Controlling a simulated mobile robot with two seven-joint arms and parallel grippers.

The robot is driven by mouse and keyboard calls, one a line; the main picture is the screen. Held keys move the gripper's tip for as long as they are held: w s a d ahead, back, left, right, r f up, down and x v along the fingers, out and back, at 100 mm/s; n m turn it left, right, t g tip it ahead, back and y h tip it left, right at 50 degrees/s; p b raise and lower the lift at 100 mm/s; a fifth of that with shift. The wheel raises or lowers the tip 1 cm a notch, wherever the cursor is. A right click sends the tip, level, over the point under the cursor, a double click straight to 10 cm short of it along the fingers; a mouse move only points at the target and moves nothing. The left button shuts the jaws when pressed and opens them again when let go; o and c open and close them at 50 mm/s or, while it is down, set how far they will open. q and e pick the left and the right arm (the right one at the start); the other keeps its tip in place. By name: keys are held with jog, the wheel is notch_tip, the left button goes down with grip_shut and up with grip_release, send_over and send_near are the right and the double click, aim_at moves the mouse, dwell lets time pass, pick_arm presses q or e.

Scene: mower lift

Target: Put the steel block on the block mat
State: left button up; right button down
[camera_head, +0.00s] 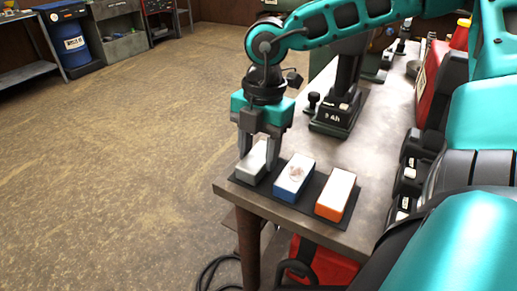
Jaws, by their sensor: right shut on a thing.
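The steel block (251,166), grey with a pale top, is at the left end of the dark block mat (311,205), near the front corner of the bench. My right gripper (257,160) points down and is shut on this block, one finger on each side. The block looks level and at or just over the mat; I cannot tell whether it touches. A blue-sided block (294,177) and an orange-sided block (336,194) lie on the mat to its right. My left gripper is not in view.
A black battery-like unit (336,118) stands on the bench (365,140) behind the blocks. Red and black equipment (428,80) lines the bench's right side. Open floor lies to the left, with a blue barrel (75,45) and shelving far back.

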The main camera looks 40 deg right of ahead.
aim_at(263, 153)
jog(key=shift+r, duration=0.1)
jog(key=c, duration=1)
grip_release()
jog(key=shift+f+b, duration=0.3)
jog(key=shift+b, duration=0.05)
jog(key=o, duration=0.5)
jog(key=shift+r, duration=0.1)
jog(key=r, duration=0.4)
jog(key=d+r+p, duration=0.1)
jog(key=r, duration=0.3)
jog(key=r+p, duration=0.1)
jog(key=r, duration=0.3)
jog(key=shift+w+d+r, duration=0.1)
jog(key=shift+d+r, duration=0.05)
